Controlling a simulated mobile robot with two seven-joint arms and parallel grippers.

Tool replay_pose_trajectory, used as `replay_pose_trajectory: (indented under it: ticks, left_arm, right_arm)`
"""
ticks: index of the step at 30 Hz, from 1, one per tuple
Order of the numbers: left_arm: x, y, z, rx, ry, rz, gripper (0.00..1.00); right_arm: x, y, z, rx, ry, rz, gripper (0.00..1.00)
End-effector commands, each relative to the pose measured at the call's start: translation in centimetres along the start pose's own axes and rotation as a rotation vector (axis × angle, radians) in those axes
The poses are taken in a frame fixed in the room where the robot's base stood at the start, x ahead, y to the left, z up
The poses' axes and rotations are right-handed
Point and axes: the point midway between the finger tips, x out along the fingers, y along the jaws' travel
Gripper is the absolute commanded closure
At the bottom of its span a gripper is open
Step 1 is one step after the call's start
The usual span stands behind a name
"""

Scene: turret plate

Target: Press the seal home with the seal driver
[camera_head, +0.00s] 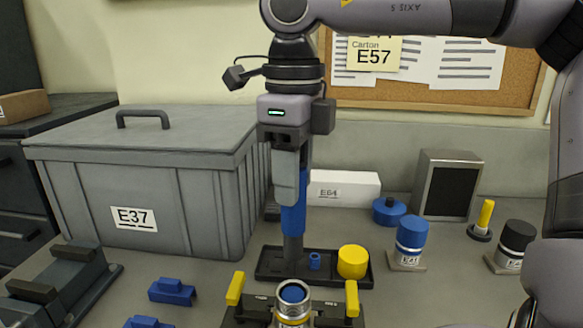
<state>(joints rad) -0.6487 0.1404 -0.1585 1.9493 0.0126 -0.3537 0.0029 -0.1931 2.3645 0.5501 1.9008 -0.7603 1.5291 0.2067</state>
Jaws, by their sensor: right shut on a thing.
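My right gripper (289,195) hangs down in the middle of the view, shut on an upright tool with a blue handle (293,220) and a dark grey lower end. This looks like the seal driver. Its lower end is in front of or over a black tray (348,281); I cannot tell whether it touches. In the front stands a metal cylindrical housing (292,312), with a blue round piece (292,294) in its mouth, possibly the seal. The housing sits between two yellow clamps (235,288) on a dark fixture cut off by the lower edge. My left gripper is not in view.
The tray holds a small blue part (315,261) and a yellow cylinder (352,262). A grey lidded bin E37 (190,205) stands left. Blue (411,233) and black-capped (516,237) containers stand right. Blue blocks (172,292) lie front left. A white box E64 (350,190) is behind.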

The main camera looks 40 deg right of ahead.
Motion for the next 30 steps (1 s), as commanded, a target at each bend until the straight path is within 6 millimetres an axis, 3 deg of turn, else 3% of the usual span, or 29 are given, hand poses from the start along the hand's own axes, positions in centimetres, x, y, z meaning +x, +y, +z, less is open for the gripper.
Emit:
replay_pose_trajectory:
  ticks: [8, 14, 21, 30]
  left_arm:
    - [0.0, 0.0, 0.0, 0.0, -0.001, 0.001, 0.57]
    - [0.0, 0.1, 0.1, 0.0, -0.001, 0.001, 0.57]
    - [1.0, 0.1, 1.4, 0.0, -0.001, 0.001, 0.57]
    - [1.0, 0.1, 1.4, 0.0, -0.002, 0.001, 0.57]
  right_arm:
    - [0.9, 0.0, 0.0, -0.002, 0.001, 0.001, 0.99]
    - [2.7, 0.1, -0.1, -0.003, 0.0, 0.002, 0.99]
    - [4.9, 0.0, 0.0, -0.002, 0.0, 0.0, 0.99]
    - [5.0, 0.0, 0.0, -0.002, -0.001, 0.0, 0.99]
